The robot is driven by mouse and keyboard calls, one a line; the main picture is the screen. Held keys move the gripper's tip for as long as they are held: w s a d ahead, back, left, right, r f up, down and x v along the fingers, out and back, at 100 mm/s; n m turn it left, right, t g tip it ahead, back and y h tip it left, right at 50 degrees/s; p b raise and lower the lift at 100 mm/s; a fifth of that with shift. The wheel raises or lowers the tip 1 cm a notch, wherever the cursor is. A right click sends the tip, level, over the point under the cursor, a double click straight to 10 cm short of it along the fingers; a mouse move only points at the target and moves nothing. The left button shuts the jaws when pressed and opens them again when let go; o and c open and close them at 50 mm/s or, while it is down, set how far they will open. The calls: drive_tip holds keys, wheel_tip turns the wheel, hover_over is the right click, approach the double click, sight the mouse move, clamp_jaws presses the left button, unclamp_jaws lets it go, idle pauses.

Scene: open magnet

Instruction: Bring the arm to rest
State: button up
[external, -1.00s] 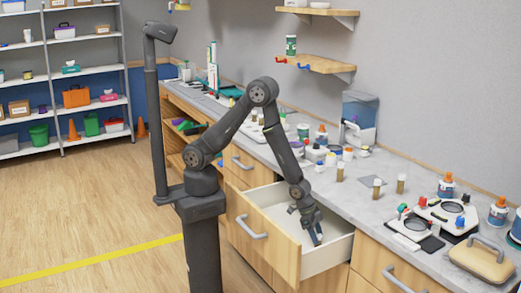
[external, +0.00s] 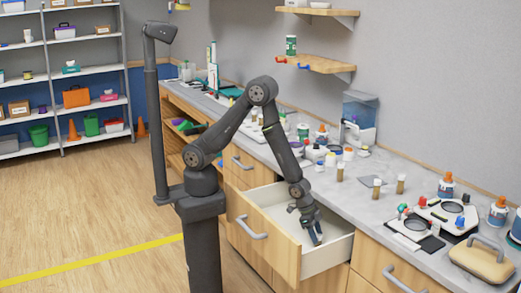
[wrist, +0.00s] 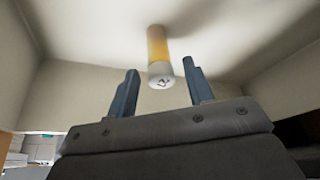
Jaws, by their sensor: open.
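My gripper (external: 316,236) is inside the open drawer (external: 262,238), pointing down. In the wrist view its two blue-grey fingers (wrist: 161,76) stand apart with nothing clamped between them. An amber bottle with a white cap (wrist: 158,48) is in the drawer, just beyond the fingertips and between them in the picture. I cannot tell whether the fingers touch it. The bottle cannot be made out in the external view. My arm is bent, with its elbow raised above the counter edge.
The drawer walls (external: 330,255) surround my gripper closely. Several bottles and jars (external: 318,153) crowd the counter (external: 330,190) above. A wooden shelf (external: 315,63) hangs on the wall. The floor to the left is clear.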

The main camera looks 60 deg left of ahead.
drive_tip(key=x, duration=0.6)
drive_tip(key=shift+a+f, duration=0.1)
wheel_tip(320, 180, up, 6)
drive_tip(key=shift+f, duration=0.15)
drive_tip(key=d+r, duration=0.4)
drive_tip(key=r, duration=0.8)
drive_tip(key=w+a+r, duration=0.1)
drive_tip(key=a+r, duration=0.7)
drive_tip(key=a, duration=0.1)
drive_tip(key=w+a+r, duration=0.2)
drive_tip(key=a+r, duration=0.6)
drive_tip(key=a, duration=0.1)
drive_tip(key=shift+w, duration=0.3)
drive_tip(key=shift+o, duration=0.4)
drive_tip(key=shift+d, duration=0.1)
